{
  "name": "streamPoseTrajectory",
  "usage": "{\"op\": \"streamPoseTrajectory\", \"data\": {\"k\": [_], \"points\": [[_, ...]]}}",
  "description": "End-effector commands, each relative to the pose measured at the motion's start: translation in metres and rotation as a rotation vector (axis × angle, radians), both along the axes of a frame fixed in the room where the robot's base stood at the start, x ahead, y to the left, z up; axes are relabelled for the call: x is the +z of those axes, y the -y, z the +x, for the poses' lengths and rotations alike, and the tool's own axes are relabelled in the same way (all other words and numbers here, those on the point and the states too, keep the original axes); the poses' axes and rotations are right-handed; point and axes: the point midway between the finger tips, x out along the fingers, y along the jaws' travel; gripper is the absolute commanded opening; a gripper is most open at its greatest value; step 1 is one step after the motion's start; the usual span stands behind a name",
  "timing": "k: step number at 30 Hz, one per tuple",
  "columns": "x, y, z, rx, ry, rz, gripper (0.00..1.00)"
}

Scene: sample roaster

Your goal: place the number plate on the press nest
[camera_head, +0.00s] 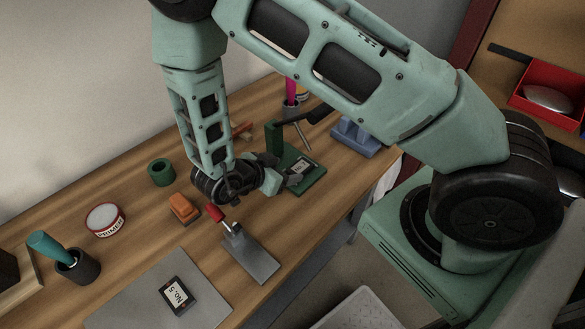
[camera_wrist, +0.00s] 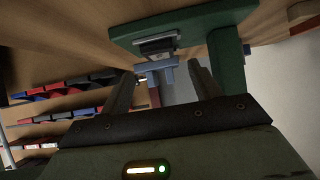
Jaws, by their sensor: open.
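A dark plate marked "No. 5" (camera_head: 177,295) lies on a grey mat (camera_head: 135,305) at the front of the bench. The green press (camera_head: 313,183) stands farther back, with an upright post at its left. A small dark-edged rectangle with a pale face (camera_head: 302,166) sits on its base; its marking is too small to read, and I cannot tell whether it is a plate or part of the nest. My gripper (camera_head: 290,180) is open beside the press's near side. The wrist view shows my gripper's spread fingers (camera_wrist: 160,88) empty, with the green press (camera_wrist: 185,22) beyond them.
A red-handled metal tool on a grey base (camera_head: 250,257), an orange block (camera_head: 184,208), a green ring (camera_head: 161,172) and a primer tin (camera_head: 105,219) stand nearby. A blue stand (camera_head: 355,138) is behind the press. The bench's front edge runs close by.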

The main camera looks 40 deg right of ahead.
Motion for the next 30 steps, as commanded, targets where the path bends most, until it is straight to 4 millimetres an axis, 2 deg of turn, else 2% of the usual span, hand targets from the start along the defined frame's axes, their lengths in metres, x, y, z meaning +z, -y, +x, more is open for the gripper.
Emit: {"op": "streamPoseTrajectory", "data": {"k": [1,6,12,14,16,19,21,23,25,27,29,30], "points": [[0.006,-0.010,-0.001,0.003,0.002,0.004,0.62],[0.024,-0.035,-0.006,0.001,0.002,0.002,0.62],[0.036,-0.051,-0.008,0.004,0.002,0.004,0.62],[0.038,-0.057,-0.005,0.025,0.009,0.029,0.62],[0.043,-0.068,0.007,0.091,0.028,0.099,0.62],[0.057,-0.102,0.034,0.277,0.062,0.279,0.62],[0.077,-0.138,0.048,0.468,0.071,0.432,0.62],[0.099,-0.171,0.051,0.652,0.058,0.556,0.62],[0.126,-0.206,0.039,0.874,0.012,0.670,0.62],[0.153,-0.231,0.015,1.095,-0.067,0.749,0.62],[0.173,-0.244,-0.014,1.279,-0.160,0.783,0.62],[0.184,-0.246,-0.037,1.395,-0.237,0.790,0.62]]}}
